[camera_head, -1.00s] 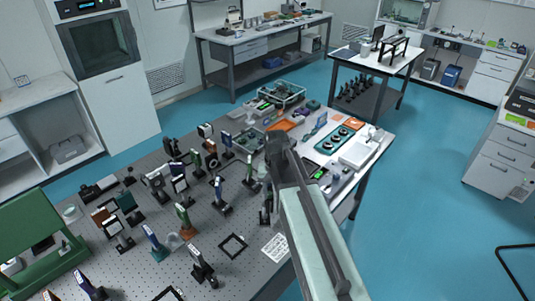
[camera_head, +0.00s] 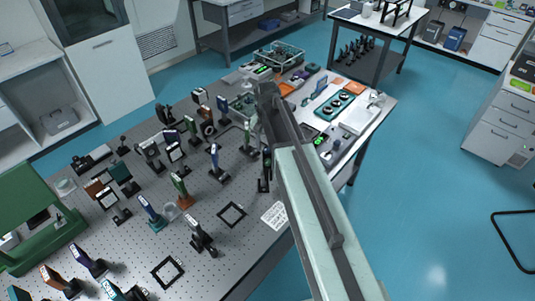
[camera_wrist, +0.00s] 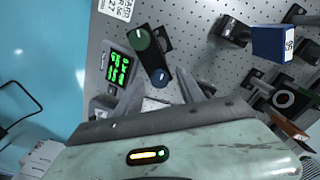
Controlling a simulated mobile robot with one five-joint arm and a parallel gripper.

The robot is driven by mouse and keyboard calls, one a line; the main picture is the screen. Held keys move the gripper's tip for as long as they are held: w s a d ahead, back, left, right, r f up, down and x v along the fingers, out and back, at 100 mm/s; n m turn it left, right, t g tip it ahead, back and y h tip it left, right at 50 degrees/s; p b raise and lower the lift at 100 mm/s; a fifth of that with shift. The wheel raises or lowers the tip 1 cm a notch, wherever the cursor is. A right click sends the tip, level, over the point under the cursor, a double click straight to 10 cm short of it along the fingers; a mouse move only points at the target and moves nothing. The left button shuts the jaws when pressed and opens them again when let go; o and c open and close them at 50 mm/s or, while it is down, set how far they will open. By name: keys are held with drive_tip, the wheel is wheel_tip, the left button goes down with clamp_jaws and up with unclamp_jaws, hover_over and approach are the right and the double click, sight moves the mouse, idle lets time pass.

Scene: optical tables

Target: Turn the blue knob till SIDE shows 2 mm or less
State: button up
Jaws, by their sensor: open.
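The blue knob (camera_wrist: 159,77) shows in the wrist view, on a dark mount below a larger green knob (camera_wrist: 140,38). My gripper (camera_wrist: 160,88) is open, with one finger to the left and one to the right of the blue knob. I cannot tell whether either finger touches it. A readout (camera_wrist: 118,68) with several lines of green digits lies left of the mount; its text is too small to read, so the SIDE value cannot be told. In the head view my arm hides the knob.
A blue block (camera_wrist: 272,43) on a post and other optics stand right of the knobs. A printed card (camera_wrist: 115,8) lies near the edge of the perforated table (camera_wrist: 195,15). Blue floor (camera_wrist: 40,55) is open to the left.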

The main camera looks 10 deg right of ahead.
drive_tip(key=shift+f, duration=0.2)
clamp_jaws()
drive_tip(key=shift+n, duration=0.3)
drive_tip(key=n, duration=1)
idle(0.5)
unclamp_jaws()
